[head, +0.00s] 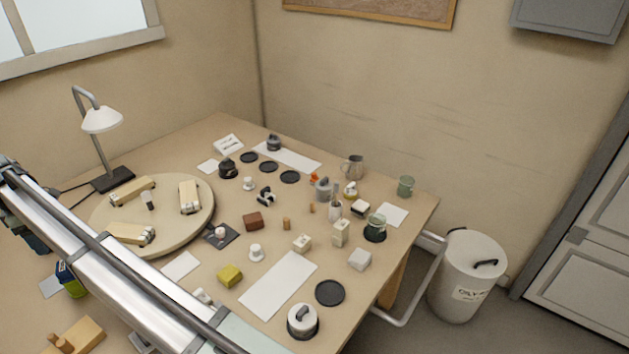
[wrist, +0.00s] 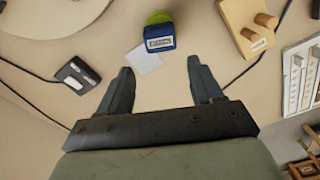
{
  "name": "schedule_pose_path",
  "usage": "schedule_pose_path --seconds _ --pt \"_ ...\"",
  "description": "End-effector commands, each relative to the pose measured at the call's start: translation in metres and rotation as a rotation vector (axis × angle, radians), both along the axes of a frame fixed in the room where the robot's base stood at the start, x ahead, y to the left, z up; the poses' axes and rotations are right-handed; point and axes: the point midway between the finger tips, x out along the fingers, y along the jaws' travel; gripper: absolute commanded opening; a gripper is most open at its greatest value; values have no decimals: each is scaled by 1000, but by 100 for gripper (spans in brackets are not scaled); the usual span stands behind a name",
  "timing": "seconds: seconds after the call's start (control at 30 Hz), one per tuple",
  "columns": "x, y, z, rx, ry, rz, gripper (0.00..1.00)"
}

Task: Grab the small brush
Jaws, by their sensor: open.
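No item can be picked out with certainty as the small brush. A small upright piece with a dark body and pale end (head: 149,201) stands on the round board (head: 204,222) in the head view; it is too small to identify. My gripper (wrist: 160,66) is open and empty in the wrist view, its two dark fingers apart above the tabletop. A blue block with a green top (wrist: 159,38) stands just beyond the fingertips, beside a white card (wrist: 143,60). The same block shows at the left in the head view (head: 70,280), partly behind my arm.
A wooden block with pegs (wrist: 247,27) and a pale panel (wrist: 298,75) lie right of my gripper. A black device with a cord (wrist: 77,75) lies left. A lamp (head: 101,119) stands behind the round board. Several small items crowd the table's middle.

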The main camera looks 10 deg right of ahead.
Motion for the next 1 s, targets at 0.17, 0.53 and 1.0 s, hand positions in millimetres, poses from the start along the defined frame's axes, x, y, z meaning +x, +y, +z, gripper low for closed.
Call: schedule_pose_path --seconds 0.17,0.53,1.0 --pt "4 -3 0 0 0 -5 66" --pt "127 -110 -3 -3 2 -173 66" --pt "291 -333 -16 -11 13 -458 66"
